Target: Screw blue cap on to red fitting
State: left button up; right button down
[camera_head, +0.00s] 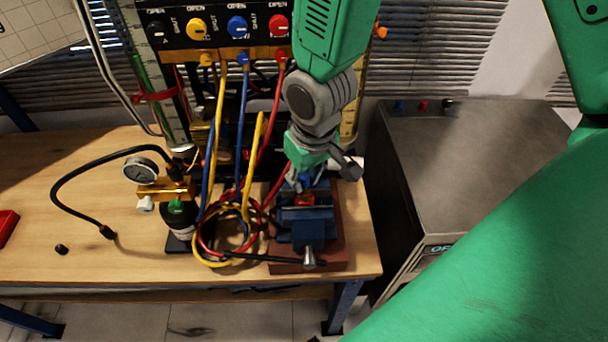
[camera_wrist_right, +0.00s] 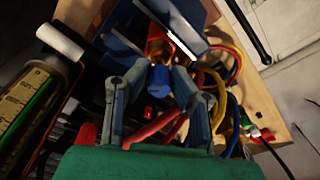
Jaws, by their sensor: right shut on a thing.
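My right gripper (camera_head: 305,180) points down over the blue vise (camera_head: 308,231) near the front right of the bench. In the right wrist view, its two fingers (camera_wrist_right: 161,70) close around a small blue cap (camera_wrist_right: 158,83). The red fitting (camera_head: 304,199) sits in the vise jaws just below the gripper. In the right wrist view, the orange-red fitting (camera_wrist_right: 159,46) shows just beyond the cap, roughly in line with it. I cannot tell whether cap and fitting touch. My left gripper is not in view.
A pressure gauge (camera_head: 141,171) on a brass block stands left of the vise. Yellow, blue and red hoses (camera_head: 228,220) loop close beside the vise. A valve panel (camera_head: 215,27) stands behind. A grey cabinet (camera_head: 460,165) is at right. The bench's left part is mostly clear.

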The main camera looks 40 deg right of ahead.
jog(key=shift+f+b, duration=0.4)
jog(key=shift+f, duration=0.3)
jog(key=shift+f, duration=0.25)
dwell(0.8)
jog(key=shift+r+m+p, duration=0.1)
jog(key=shift+m+p, duration=0.4)
jog(key=shift+m, duration=0.5)
jog(key=m+p, duration=0.1)
jog(key=m, duration=0.2)
jog(key=shift+h, duration=0.3)
